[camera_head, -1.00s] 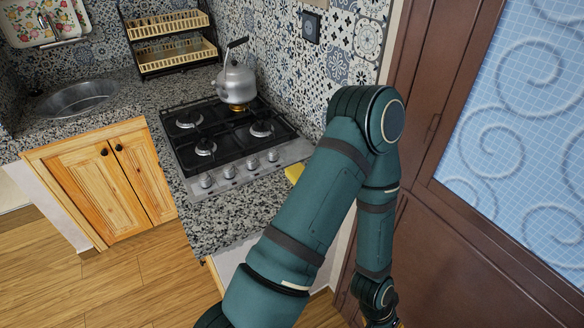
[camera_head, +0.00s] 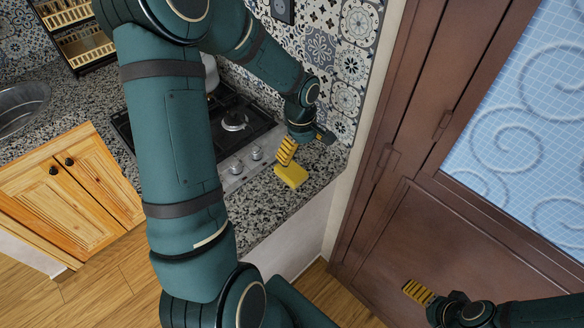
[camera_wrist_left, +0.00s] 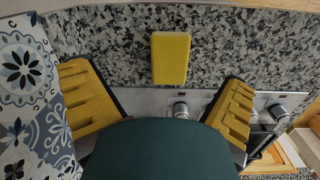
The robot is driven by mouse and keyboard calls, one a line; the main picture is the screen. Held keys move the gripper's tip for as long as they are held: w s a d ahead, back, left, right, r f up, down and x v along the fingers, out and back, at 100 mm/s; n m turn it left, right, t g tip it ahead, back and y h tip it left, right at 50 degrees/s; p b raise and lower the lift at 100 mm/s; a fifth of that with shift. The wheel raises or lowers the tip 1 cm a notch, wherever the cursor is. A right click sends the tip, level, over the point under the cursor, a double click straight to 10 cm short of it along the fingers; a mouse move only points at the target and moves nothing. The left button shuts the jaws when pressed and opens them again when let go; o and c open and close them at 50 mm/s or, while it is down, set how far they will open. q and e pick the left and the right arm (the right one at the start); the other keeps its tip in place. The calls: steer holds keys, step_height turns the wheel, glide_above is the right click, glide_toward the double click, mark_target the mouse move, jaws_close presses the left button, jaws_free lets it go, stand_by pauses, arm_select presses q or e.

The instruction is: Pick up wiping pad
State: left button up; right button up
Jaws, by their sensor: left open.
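The wiping pad is a yellow rectangular block (camera_head: 291,175) lying flat on the speckled granite counter, right of the stove and near the counter's end. My left gripper (camera_head: 298,150) hangs just behind and above it in the head view, its yellow finger close to the pad. In the left wrist view the two yellow fingers are spread wide and empty, and the whole pad (camera_wrist_left: 170,58) shows beyond them, between their lines. My right gripper (camera_head: 418,292) is low at the right, away from the counter; only one yellow finger shows clearly.
The gas stove (camera_head: 234,122) with its row of knobs sits left of the pad. A kettle (camera_head: 210,72) is mostly hidden behind my left arm. The patterned tile wall (camera_head: 345,70) rises behind the counter. A brown door (camera_head: 400,235) stands at the right.

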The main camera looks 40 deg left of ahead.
mark_target(291, 170)
arm_select(q)
steer(key=a+r+n, duration=0.2)
steer(key=a+r, duration=0.1)
steer(key=a, duration=0.1)
steer(key=shift+y, duration=0.4)
steer(key=f, duration=1.3)
steer(key=shift+s+d+f, duration=0.2)
steer(key=shift+s+f, duration=0.1)
steer(key=shift+s, duration=0.1)
steer(key=c, duration=1)
